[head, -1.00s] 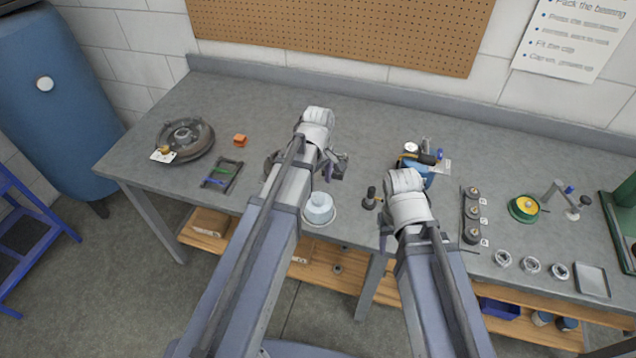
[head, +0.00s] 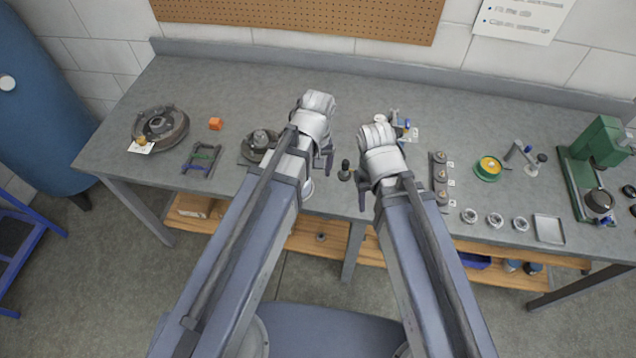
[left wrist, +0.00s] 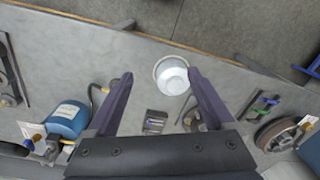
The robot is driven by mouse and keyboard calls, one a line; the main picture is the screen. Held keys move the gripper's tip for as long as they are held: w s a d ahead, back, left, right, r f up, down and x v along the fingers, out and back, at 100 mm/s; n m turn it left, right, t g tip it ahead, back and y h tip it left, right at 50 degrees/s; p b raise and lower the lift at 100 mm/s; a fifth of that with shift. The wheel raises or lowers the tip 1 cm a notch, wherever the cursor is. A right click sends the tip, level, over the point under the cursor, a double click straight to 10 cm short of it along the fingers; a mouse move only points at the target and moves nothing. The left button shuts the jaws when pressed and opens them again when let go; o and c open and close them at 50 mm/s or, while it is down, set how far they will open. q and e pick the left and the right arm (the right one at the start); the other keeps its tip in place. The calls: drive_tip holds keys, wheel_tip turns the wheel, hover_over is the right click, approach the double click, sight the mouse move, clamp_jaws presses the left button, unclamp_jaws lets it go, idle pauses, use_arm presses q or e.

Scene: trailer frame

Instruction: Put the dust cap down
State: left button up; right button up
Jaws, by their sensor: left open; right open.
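A pale metallic round cup (left wrist: 172,76) stands on the bench near its front edge in the left wrist view. In the head view my left arm covers most of it. I cannot tell whether it is the dust cap; several small silver round parts (head: 495,220) also stand in a row at the right of the bench. My left gripper (left wrist: 160,75) is open and empty above the bench, with the cup showing beyond its fingertips, closer to the right-hand finger. My right gripper (head: 362,188) is open near the bench's front edge, right of the left one, partly hidden by its wrist.
A dark upright tool (head: 344,171) stands between the grippers. A rack of parts (head: 440,180), a tray (head: 549,229) and a green press (head: 590,150) are right.

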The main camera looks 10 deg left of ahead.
use_arm(q)
drive_tip(key=s+d+m, duration=0.4)
drive_tip(key=s+m, duration=0.3)
drive_tip(key=shift+m+y, duration=0.3)
drive_tip(key=shift+m, duration=0.1)
wheel_tip(320, 180, down, 5)
drive_tip(key=b, duration=0.5)
idle(1.1)
